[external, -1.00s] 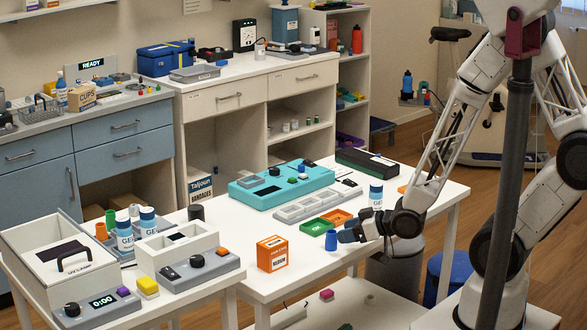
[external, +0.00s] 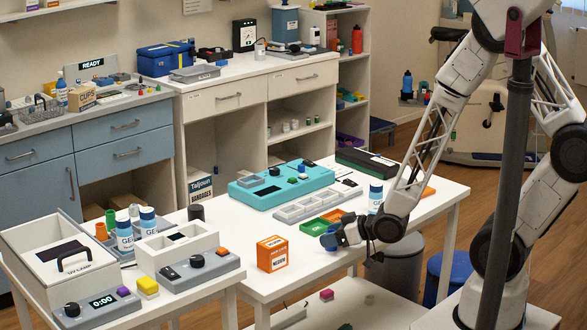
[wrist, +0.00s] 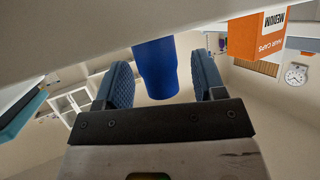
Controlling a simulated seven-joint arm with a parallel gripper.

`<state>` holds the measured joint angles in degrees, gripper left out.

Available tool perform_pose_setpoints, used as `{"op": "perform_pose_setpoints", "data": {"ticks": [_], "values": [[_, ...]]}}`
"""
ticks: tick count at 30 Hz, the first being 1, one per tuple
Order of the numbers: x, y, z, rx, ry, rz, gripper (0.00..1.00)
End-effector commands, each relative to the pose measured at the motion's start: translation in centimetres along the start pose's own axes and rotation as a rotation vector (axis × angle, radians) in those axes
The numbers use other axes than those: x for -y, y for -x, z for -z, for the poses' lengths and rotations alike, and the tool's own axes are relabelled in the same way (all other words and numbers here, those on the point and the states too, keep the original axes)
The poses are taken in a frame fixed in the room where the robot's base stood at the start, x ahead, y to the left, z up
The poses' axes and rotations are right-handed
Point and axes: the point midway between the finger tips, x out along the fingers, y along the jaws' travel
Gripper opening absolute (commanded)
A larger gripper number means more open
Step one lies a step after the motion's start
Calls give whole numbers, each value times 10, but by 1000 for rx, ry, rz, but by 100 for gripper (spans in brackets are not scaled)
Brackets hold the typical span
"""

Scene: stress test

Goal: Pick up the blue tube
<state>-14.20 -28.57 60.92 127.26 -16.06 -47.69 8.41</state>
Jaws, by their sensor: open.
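The blue tube (wrist: 155,68) shows in the wrist view between the two ridged fingers of my gripper (wrist: 162,75). A gap shows between the tube and each finger, so the gripper is open around or just in front of it. The view is upside down, with the white table surface along the top and the tube standing on it. In the external view my gripper (external: 342,236) is low at the table's front edge. There the blue tube is mostly hidden by the blue fingers and hard to tell from them.
An orange box (external: 272,253) stands left of my gripper; it also shows in the wrist view (wrist: 255,38). Green (external: 314,226) and orange trays lie just behind. A white bottle with a blue cap (external: 376,196) stands behind my wrist.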

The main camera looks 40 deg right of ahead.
Motion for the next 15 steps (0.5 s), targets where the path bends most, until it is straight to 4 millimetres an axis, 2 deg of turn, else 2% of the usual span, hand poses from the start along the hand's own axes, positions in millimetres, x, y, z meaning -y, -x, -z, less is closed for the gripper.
{"op": "perform_pose_setpoints", "data": {"ticks": [14, 15], "values": [[0, 0, 0, -1, 0, 0, 63], [0, 0, 0, -1, 0, 0, 59]]}}
